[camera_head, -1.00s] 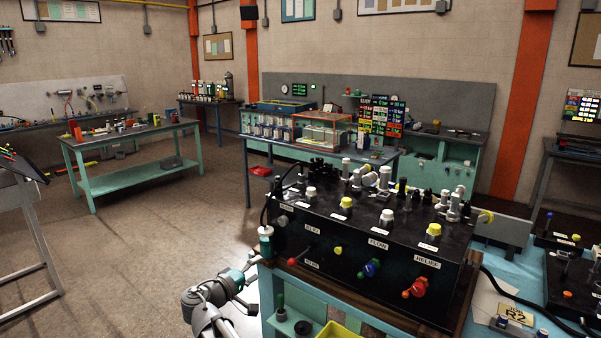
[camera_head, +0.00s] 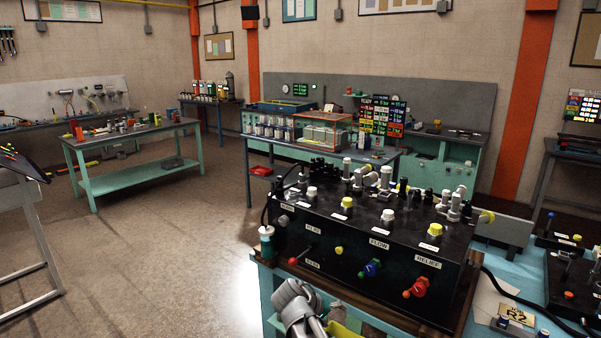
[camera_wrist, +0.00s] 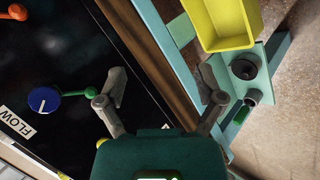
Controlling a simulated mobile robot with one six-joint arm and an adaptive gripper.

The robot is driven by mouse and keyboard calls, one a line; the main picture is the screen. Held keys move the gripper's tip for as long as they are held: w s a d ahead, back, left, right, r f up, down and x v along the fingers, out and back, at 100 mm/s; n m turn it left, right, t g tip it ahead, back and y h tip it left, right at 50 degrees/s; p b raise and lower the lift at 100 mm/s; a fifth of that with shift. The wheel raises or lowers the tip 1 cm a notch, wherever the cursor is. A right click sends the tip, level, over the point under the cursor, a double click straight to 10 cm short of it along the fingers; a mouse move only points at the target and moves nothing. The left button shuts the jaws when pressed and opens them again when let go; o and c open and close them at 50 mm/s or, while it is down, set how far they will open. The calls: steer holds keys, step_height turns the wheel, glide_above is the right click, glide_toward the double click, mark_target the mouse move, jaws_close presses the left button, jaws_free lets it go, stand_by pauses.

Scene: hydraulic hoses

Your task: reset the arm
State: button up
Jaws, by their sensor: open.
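My gripper (camera_wrist: 161,98) is open in the wrist view, its two grey fingers wide apart with nothing between them. Beneath it lie the black panel and its wooden edge (camera_wrist: 150,60). The left finger shows close beside a green-tipped lever of the blue FLOW knob (camera_wrist: 43,99); I cannot tell whether they touch. In the head view, a pale grey part of my arm (camera_head: 297,308) shows at the bottom, in front of the black hydraulic control box (camera_head: 340,262). The fingers cannot be made out there.
A yellow bin (camera_wrist: 222,22) and a teal shelf lie beside the panel in the wrist view. The control box bears red RELIEF (camera_head: 416,287) and blue FLOW (camera_head: 370,268) knobs, with white and yellow caps on top. Open floor (camera_head: 170,270) lies to the left.

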steer(key=s+d+f+m+g+y, duration=0.1)
steer(key=s+d+f+g+y, duration=0.1)
steer(key=s+d+y, duration=0.2)
steer(key=s+d+f+m+g+y, duration=0.2)
steer(key=s+d+f+y, duration=0.1)
steer(key=s, duration=0.4)
steer(key=shift+s+d+f+y, duration=0.2)
steer(key=shift+d+f+y, duration=0.2)
steer(key=shift+y, duration=0.1)
stand_by(1.2)
steer(key=c, duration=0.4)
